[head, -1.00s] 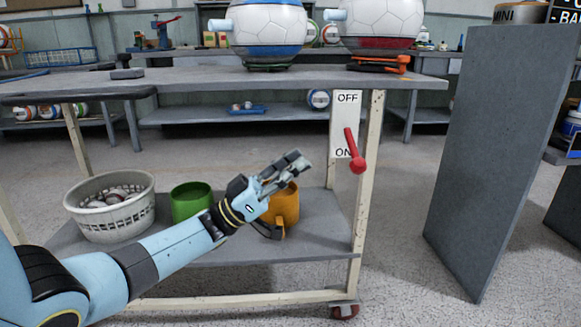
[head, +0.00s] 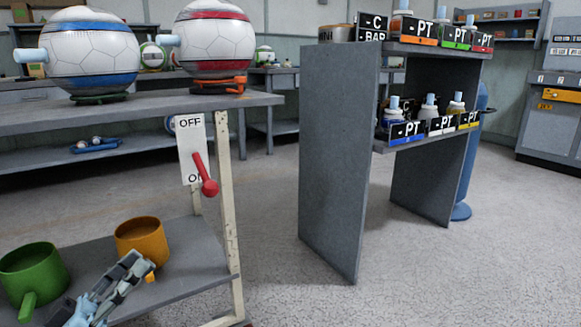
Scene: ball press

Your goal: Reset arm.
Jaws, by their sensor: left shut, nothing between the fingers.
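My left gripper (head: 124,272) is at the lower left of the head view, with its fingers shut and empty. It is in front of the orange mug (head: 140,240) on the cart's lower shelf and covers part of it. I cannot tell whether it touches the mug. Only the gripper and a bit of the wrist show; the rest of my left arm is outside the picture. My right gripper is not in view.
A cart (head: 255,100) bears two ball-shaped machines and a red lever (head: 205,178) on an OFF/ON plate, pointing down towards ON. A green mug (head: 33,272) stands on its lower shelf. A grey shelf unit (head: 338,160) holds labelled bottles. Floor between them is clear.

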